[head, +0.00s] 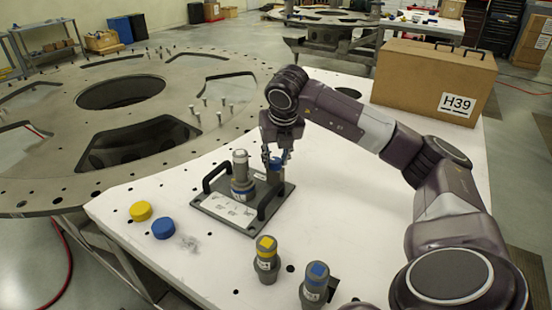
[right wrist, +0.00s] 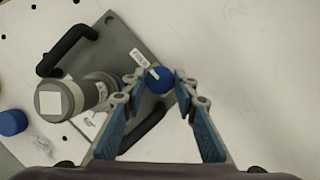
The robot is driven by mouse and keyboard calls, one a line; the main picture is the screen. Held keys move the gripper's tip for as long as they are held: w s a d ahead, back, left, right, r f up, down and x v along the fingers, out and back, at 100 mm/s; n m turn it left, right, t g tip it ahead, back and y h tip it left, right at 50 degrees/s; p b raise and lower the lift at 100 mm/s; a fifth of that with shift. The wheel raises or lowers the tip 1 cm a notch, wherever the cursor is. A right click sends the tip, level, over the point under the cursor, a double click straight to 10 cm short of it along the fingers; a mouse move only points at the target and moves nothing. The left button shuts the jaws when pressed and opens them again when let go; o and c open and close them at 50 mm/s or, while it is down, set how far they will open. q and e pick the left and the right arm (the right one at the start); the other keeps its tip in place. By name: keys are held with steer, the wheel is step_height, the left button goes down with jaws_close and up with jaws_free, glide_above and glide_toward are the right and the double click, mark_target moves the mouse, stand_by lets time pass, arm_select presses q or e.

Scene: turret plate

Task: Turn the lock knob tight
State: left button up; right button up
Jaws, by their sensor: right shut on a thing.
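The lock knob (head: 277,164) is a small blue knob on the grey turret plate (head: 222,208), by its far right corner. In the right wrist view the knob (right wrist: 159,80) shows its round blue top with a white mark. My right gripper (right wrist: 160,86) comes from above, with one fingertip on each side of the knob, shut on it. In the head view the right gripper (head: 275,155) partly hides the knob. A grey cylinder (head: 240,171) with a blue ring stands on the plate beside the knob. My left gripper is not in view.
Black handles (head: 216,176) stand on the plate's two sides. Yellow (head: 141,211) and blue (head: 164,229) caps lie left of it. Yellow-topped (head: 266,258) and blue-topped (head: 315,284) cylinders stand in front. A cardboard box (head: 430,80) sits behind my arm. The white table right of the plate is clear.

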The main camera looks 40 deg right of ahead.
steer(key=shift+r, duration=0.1)
steer(key=o, duration=1.1)
steer(key=shift+o, duration=0.2)
steer(key=v, duration=1.1)
steer(key=shift+s+r, duration=0.2)
steer(key=shift+r, duration=0.15)
steer(key=shift+a, duration=0.1)
